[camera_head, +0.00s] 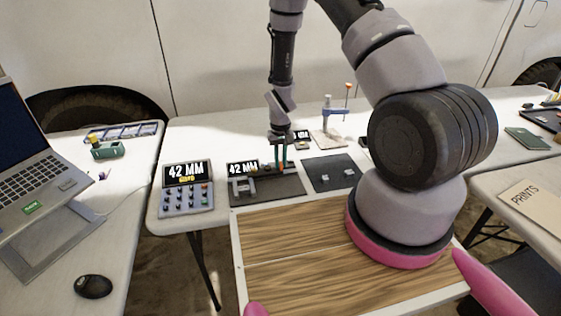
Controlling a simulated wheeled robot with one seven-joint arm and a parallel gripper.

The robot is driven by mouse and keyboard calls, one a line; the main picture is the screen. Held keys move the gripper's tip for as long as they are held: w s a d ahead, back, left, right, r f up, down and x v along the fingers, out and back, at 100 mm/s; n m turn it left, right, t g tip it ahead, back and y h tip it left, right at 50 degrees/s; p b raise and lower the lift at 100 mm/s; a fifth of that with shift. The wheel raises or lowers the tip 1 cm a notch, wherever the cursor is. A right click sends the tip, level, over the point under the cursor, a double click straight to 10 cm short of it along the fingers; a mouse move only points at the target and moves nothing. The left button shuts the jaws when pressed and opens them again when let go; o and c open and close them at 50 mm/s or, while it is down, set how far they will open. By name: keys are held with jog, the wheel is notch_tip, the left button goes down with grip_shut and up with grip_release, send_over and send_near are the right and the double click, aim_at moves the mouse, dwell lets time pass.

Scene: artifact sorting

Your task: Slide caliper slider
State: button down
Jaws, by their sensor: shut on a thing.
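The caliper (242,187) lies on a dark mat (283,191) on the middle table, its grey jaws at the mat's left end. A small display (243,169) behind the jaws reads "42 MM". My gripper (279,170) points down over the middle of the mat, right of the jaws. Its fingers are shut on what looks like the caliper slider, but the fingers and the small size hide the contact.
A keypad box (186,199) left of the mat also reads "42 MM". A second dark mat (331,173) with small metal pieces lies to the right. A stand with a blue arm (328,112) is behind. The wooden surface (290,240) in front is clear.

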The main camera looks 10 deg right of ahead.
jog(key=shift+d, duration=1.6)
jog(key=shift+a, duration=0.15)
jog(key=c, duration=0.8)
grip_release()
jog(key=shift+c, duration=0.2)
notch_tip(320, 180, up, 11)
jog(key=shift+f, duration=0.1)
